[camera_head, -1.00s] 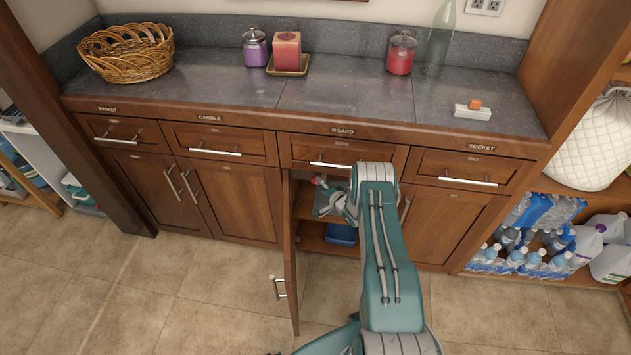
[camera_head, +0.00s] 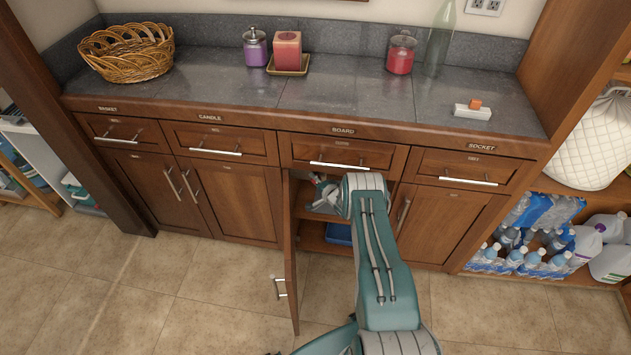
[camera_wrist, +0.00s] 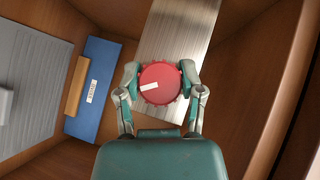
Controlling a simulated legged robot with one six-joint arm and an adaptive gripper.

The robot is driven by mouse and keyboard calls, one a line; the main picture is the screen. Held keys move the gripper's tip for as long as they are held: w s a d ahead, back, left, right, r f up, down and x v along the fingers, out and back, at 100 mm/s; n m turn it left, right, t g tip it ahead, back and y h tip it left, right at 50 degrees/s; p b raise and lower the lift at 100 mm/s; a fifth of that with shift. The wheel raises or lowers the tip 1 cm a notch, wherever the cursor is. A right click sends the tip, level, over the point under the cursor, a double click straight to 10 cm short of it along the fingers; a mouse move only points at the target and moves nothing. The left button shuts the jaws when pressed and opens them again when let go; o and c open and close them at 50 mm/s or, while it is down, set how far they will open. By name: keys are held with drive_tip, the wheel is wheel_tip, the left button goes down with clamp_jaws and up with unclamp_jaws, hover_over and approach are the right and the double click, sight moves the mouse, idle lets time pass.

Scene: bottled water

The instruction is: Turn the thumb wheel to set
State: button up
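The red thumb wheel (camera_wrist: 161,83) has a ridged rim and a white pointer mark, which points left and slightly down in the wrist view. It sits in front of a brushed metal plate (camera_wrist: 181,30) inside the open cabinet. My gripper (camera_wrist: 160,79) has one finger on each side of the wheel, with the tips very close to its rim. I cannot tell whether they press on it.
A blue labelled block (camera_wrist: 93,88) and a grey panel (camera_wrist: 30,85) lie left of the wheel. Wooden cabinet walls (camera_wrist: 275,75) are close around my gripper. The cabinet door (camera_head: 291,255) stands open left of my arm. The BOARD drawer (camera_head: 342,152) is just above.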

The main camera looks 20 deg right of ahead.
idle(0.3)
drive_tip(key=shift+s+f+n+g+h, duration=0.1)
drive_tip(key=shift+n+g+h, duration=0.75)
drive_tip(key=shift+g, duration=0.35)
drive_tip(key=shift+f+n+g+h, duration=0.1)
drive_tip(key=shift+n+g+h, duration=0.35)
drive_tip(key=shift+n+g, duration=0.2)
drive_tip(key=o, duration=1.2)
drive_tip(key=shift+c, duration=0.2)
